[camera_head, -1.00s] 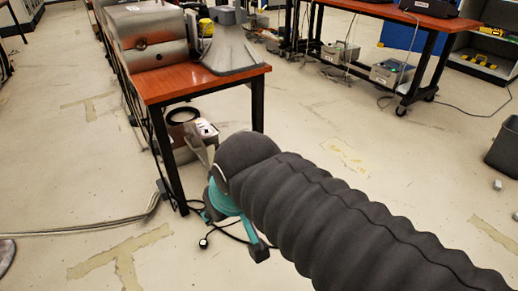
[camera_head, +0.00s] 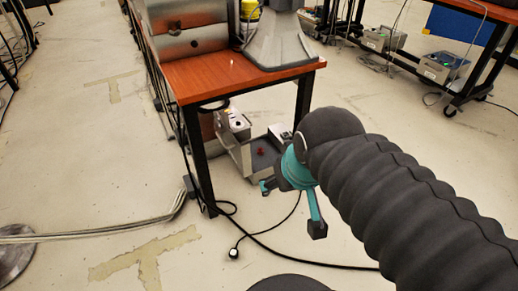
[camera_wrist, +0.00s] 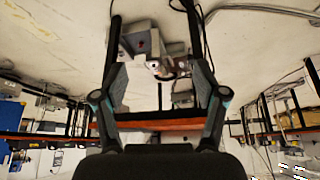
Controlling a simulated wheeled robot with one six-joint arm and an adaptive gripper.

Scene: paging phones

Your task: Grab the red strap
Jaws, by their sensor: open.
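No strap shape can be made out. A small red spot (camera_head: 260,151) shows on a grey device (camera_head: 246,160) under the near end of the table. The wrist view, upside down, also shows a small red spot (camera_wrist: 141,43) on a grey box (camera_wrist: 138,37), between my fingers in the picture. My gripper (camera_head: 291,208) is open and empty, in front of the device and to its right in the head view. Its two fingers (camera_wrist: 153,30) stand wide apart in the wrist view. I cannot tell the exact distance to the red spot.
An orange-topped table (camera_head: 215,84) with black legs stands over the device and carries a grey horn (camera_head: 284,42). A black cable (camera_head: 300,262) with a plug lies on the floor. Pale cables (camera_head: 100,231) lie at the left.

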